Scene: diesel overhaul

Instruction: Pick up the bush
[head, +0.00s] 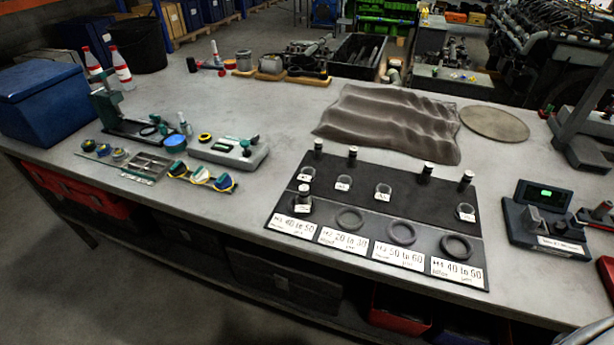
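A black mat (328,163) lies on the bench and holds the small parts. Several dark pins with pale tops stand on it, one at its back left corner (318,147) and one near its right edge (466,181). A row of small grey rings with white tags includes one ring (383,188) near the mat's middle. Larger dark rings lie flat in front, including a ring (401,232) and a ring (456,246). A dark cylindrical part (303,204) stands at the front left spot. I cannot tell which part is the bush. Neither gripper shows.
White label cards (343,240) line the mat's front. A device with a green display (546,205) stands at right. A brown cloth (385,118) and a round disc (494,124) lie behind. Tools and a blue box (42,100) are at left. Bare bench lies left of the mat.

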